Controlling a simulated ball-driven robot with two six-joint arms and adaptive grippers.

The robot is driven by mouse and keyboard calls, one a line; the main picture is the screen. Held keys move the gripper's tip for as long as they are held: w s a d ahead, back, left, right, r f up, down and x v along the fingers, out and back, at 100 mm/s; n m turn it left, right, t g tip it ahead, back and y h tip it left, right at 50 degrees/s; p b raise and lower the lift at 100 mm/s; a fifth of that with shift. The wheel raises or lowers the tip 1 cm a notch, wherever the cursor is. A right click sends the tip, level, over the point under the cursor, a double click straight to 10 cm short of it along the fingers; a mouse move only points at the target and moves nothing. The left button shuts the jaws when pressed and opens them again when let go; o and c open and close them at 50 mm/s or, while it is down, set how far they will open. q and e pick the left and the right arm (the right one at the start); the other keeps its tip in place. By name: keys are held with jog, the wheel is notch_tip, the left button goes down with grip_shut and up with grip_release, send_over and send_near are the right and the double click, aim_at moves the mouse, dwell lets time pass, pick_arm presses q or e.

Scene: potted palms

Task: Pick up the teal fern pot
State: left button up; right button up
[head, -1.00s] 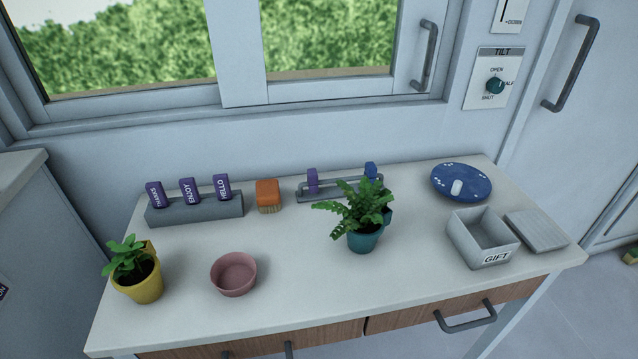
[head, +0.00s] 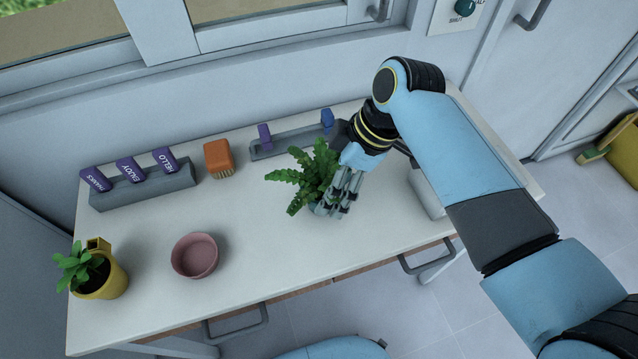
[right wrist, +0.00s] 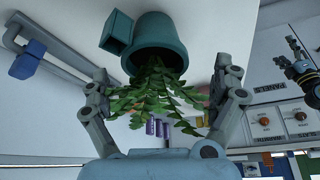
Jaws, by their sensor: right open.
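The teal fern pot (right wrist: 160,32) shows upside down in the right wrist view, with a small square teal box on its side. Its green fern (head: 309,175) shows in the head view on the table, while the pot itself is mostly hidden behind my right gripper. My right gripper (head: 338,204) reaches in from the right and is low beside the fern. In the right wrist view my open right gripper (right wrist: 162,72) has one finger on each side of the fern, with gaps to the pot. My left gripper is not in view.
On the white table (head: 255,250) stand a pink bowl (head: 195,257), a yellow potted plant (head: 100,280), an orange brush (head: 218,157) and a grey holder (head: 150,187) with purple blocks. A grey rack (head: 285,143) stands behind the fern. My right arm covers the table's right side.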

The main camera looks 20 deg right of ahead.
aim_at(315, 195)
jog(key=x, duration=0.7)
jog(key=shift+w+f, duration=0.3)
jog(key=c, duration=1.1)
jog(key=shift+c, duration=0.8)
